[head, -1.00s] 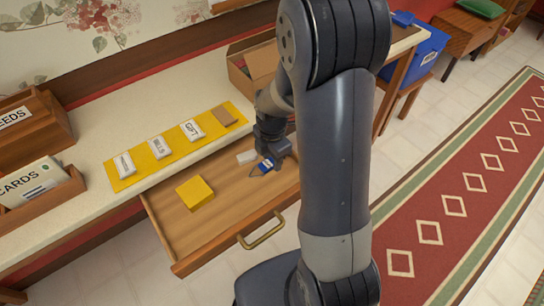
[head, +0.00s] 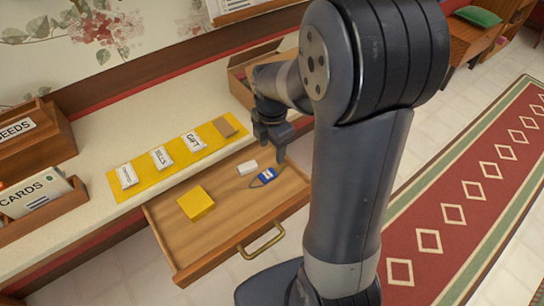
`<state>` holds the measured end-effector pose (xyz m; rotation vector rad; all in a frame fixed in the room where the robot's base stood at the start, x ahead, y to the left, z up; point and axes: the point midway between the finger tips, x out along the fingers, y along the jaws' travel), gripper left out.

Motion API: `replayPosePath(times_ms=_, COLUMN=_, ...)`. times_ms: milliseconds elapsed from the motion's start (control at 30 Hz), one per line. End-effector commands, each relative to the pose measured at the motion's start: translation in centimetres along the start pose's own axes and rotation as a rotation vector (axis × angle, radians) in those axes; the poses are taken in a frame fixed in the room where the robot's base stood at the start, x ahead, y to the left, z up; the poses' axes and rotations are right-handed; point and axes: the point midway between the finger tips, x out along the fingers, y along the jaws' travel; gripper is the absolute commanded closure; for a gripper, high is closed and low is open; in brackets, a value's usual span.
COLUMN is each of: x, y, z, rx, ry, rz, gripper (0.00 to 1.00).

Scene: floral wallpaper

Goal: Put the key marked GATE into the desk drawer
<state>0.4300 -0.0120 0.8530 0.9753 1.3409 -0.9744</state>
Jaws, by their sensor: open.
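The desk drawer (head: 215,235) is pulled open below the worktop. A blue-tagged key (head: 264,177) lies on the drawer floor near its right end. The tag has a white label too small to read, so I cannot confirm the word GATE. My gripper (head: 271,154) is open and empty, above the back right part of the drawer. It is apart from the blue-tagged key, which lies below it.
A cardboard box (head: 240,84) stands at the back. A CARDS box (head: 45,214) is at left.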

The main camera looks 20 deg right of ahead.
Motion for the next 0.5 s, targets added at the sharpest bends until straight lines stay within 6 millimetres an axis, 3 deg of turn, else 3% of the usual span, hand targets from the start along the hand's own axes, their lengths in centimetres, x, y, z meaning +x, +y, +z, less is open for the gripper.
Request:
replayPosePath(times_ms=200, x=-2.3, y=0.0, z=0.0, rx=0.0, ry=0.0, rz=0.0, gripper=0.46)
replayPosePath(times_ms=500, x=-2.5, y=0.0, z=0.0, rx=0.0, ry=0.0, rz=-0.001, gripper=0.46)
